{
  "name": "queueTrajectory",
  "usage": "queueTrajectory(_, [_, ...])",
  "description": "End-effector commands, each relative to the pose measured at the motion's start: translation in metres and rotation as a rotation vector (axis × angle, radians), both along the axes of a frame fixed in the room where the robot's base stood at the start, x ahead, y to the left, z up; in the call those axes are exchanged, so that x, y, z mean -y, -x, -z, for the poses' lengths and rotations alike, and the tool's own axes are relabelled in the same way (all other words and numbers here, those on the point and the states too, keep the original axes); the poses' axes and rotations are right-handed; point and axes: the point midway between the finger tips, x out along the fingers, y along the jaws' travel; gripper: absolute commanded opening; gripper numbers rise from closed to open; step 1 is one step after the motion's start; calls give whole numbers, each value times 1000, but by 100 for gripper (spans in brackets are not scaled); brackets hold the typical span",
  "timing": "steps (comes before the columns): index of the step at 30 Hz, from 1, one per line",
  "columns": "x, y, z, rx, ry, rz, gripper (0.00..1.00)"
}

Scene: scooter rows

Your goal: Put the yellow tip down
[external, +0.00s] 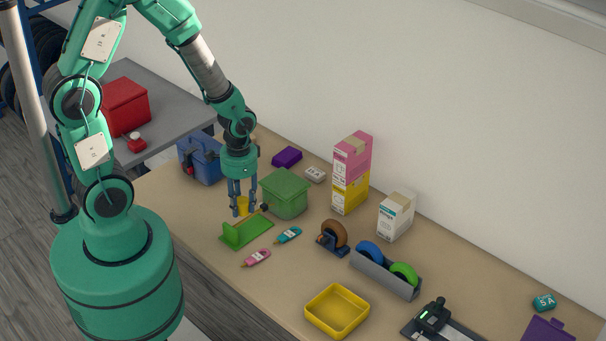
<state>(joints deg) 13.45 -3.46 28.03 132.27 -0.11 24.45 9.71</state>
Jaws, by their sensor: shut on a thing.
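My gripper (243,210) points down over the table, with its fingers shut on a small yellow tip (243,204). The yellow tip is between the two blue-grey fingers, just above or at the back end of a green stand (246,232). I cannot tell whether the tip touches the stand or the table. The fingers hide part of the tip's sides.
A green box (286,195) stands close to the right of my gripper, and a blue case (201,160) is behind left. Pink (257,258) and teal (288,235) tubes lie in front. A yellow tray (337,310) and a tape dispenser (333,237) are further right.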

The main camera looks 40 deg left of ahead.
Motion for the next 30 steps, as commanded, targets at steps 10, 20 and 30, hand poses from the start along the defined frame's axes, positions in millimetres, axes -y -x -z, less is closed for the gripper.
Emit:
queueTrajectory(10, [55,30,0,-7,-5,49,8])
queueTrajectory(20, [99,64,0,-15,-13,90,8])
queueTrajectory(30, [127,93,0,-19,-20,118,8])
